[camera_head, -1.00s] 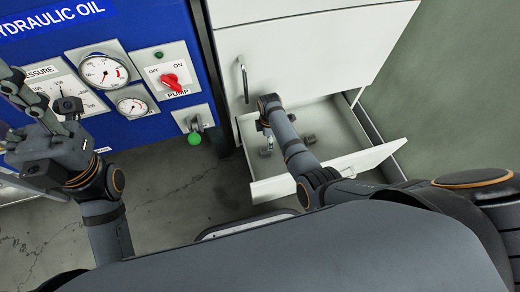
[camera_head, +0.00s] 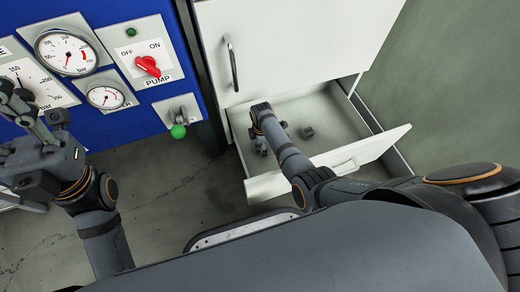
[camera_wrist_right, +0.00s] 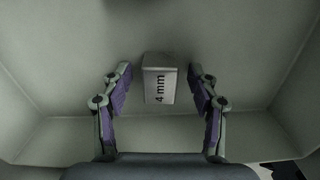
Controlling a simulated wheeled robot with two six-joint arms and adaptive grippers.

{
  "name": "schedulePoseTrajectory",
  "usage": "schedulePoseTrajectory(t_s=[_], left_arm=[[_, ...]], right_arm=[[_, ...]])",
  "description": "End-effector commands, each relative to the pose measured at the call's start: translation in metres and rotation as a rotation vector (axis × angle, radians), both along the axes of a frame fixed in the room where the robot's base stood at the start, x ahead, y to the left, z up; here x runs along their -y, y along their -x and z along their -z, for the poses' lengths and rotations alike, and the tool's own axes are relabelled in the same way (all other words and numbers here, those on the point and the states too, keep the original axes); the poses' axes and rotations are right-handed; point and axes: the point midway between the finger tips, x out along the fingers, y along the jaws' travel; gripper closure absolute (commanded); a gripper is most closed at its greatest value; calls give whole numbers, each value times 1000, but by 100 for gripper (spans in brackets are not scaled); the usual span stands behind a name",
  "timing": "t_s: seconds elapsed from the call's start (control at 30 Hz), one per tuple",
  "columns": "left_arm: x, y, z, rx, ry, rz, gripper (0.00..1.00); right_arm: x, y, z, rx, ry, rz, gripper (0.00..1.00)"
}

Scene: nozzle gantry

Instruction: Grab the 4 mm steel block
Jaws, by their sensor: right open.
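The 4 mm steel block (camera_wrist_right: 159,78) lies on the drawer floor in the right wrist view, its "4 mm" label facing up. My right gripper (camera_wrist_right: 160,90) is open, with one finger on each side of the block and a visible gap to both. In the head view my right gripper (camera_head: 262,147) reaches down into the open drawer (camera_head: 340,108); I cannot make out the 4 mm block there. My left gripper (camera_head: 38,112) is raised in front of the blue panel, fingers spread and empty.
The drawer's front wall (camera_head: 350,158) stands under my right forearm. A blue panel (camera_head: 150,118) with gauges and a red pump switch (camera_head: 149,66) is at left.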

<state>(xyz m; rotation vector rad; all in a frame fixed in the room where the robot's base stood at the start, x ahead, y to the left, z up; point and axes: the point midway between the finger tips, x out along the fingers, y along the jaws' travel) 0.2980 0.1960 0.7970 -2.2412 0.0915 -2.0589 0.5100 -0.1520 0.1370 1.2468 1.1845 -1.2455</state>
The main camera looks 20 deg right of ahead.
Motion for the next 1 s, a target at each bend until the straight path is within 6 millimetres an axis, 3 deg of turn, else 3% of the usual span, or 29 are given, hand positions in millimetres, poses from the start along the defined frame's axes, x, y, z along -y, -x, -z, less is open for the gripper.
schedulePoseTrajectory(t_s=[0.07, 0.47, 0.83, 1.0], left_arm=[[0, 1, -2, 5, 3, -1, 60], [-1, 2, -2, 8, 5, 0, 60], [1, 1, -2, 7, -5, 4, 60], [0, 2, -12, 8, -2, 7, 60]], right_arm=[[0, 0, -1, 0, 0, 0, 46], [0, 0, -1, -1, 0, 0, 100], [0, 0, -2, 0, 0, 0, 100], [0, 0, -11, 1, 0, 2, 100]])
